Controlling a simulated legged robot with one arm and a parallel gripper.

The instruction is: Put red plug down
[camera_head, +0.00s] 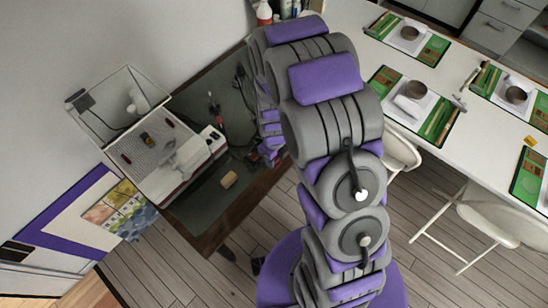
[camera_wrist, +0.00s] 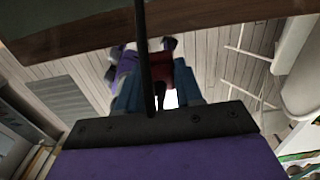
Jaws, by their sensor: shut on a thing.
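My gripper (camera_wrist: 157,88) shows in the wrist view as two blue-grey fingers, shut with a dark red thing, the red plug (camera_wrist: 155,66), between them. The plug's shape is dim and partly hidden by a black cable or rod that crosses the view from the top. In the head view my arm hangs over the right side of the dark green work table (camera_head: 187,208). The purple end of the arm shows beside the table, and the plug cannot be made out there.
A white machine with a clear guard (camera_head: 180,160) stands on the table's left part. A small tan block (camera_head: 228,180) lies near the front edge, and several hand tools (camera_head: 215,108) lie behind it. A long white table (camera_head: 455,75) with green mats and folding chairs (camera_head: 490,222) are at the right.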

